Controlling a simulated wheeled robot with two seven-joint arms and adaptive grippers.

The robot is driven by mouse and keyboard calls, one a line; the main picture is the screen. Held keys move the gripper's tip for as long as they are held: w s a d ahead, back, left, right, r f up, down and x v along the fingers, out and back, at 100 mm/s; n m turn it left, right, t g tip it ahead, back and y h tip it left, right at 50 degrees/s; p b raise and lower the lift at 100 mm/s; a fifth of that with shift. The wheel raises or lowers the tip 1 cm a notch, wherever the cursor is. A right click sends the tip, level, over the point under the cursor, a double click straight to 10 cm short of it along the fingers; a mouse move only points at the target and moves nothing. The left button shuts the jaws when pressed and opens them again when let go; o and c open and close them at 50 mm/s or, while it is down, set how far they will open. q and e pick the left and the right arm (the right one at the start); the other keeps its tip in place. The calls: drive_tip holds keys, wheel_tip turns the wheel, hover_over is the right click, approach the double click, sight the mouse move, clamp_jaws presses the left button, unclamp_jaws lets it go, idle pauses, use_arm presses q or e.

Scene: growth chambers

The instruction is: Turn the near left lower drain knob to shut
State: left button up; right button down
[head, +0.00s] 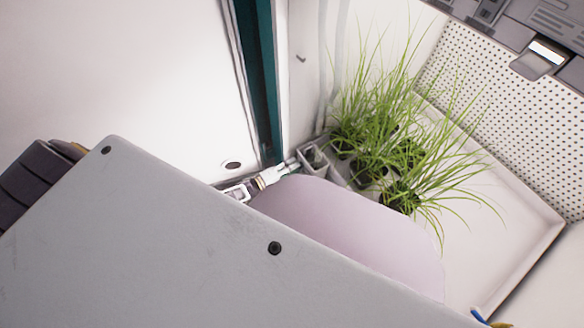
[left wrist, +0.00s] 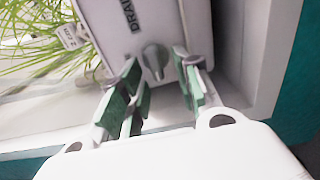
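In the head view, my left gripper (head: 284,170) shows only in part, beside a small grey box (head: 314,158); the knob cannot be made out there. My right gripper is not in view.
Grass-like plants (head: 385,140) stand in dark pots right of the small box, on a white tray (head: 520,215). A perforated wall (head: 515,90) is behind. A white panel with a dark teal edge (head: 258,70) stands on the left, close to my left gripper.

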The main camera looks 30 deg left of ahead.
use_arm(q)
drive_tip(key=shift+s, duration=0.1)
drive_tip(key=v, duration=1.1)
drive_tip(key=shift+s+a, duration=0.25)
drive_tip(key=shift+s, duration=0.1)
idle(0.8)
